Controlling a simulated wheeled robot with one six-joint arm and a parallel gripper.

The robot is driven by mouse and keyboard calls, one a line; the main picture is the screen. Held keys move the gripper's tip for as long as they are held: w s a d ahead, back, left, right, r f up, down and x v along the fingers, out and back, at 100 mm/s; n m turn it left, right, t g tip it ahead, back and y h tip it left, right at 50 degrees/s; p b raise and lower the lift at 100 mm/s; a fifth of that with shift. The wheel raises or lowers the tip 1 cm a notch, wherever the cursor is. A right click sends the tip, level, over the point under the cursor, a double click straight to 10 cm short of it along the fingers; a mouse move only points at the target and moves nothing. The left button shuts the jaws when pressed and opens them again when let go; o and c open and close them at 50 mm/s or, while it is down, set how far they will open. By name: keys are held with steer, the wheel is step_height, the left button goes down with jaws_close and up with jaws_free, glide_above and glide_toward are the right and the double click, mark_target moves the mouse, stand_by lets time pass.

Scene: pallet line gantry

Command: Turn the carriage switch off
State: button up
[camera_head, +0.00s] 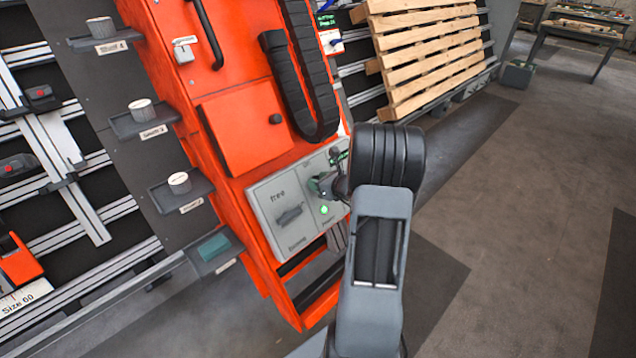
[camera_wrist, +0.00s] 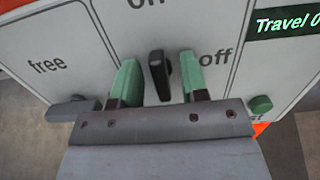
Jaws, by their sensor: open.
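The carriage switch is a black knob (camera_wrist: 159,76) on the grey control panel (camera_wrist: 118,42). It stands roughly upright in the wrist view, its upper end toward a partly cut-off label, apparently "on", at the top edge. The "off" label is to its right. My gripper (camera_wrist: 158,84) is open, with one green fingertip on each side of the knob and a visible gap on both sides. In the head view my gripper (camera_head: 324,186) is at the right part of the panel (camera_head: 270,194) on the orange carriage (camera_head: 245,120); it hides the knob there.
A grey lever (camera_wrist: 72,108) sits under "free" to the left. A green button (camera_wrist: 261,104) and a "Travel" display (camera_wrist: 288,22) are to the right. A black cable chain (camera_head: 312,75) hangs above the panel.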

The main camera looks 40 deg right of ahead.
steer(key=shift+w+f, duration=0.15)
steer(key=shift+w, duration=0.1)
jaws_close()
stand_by(0.3)
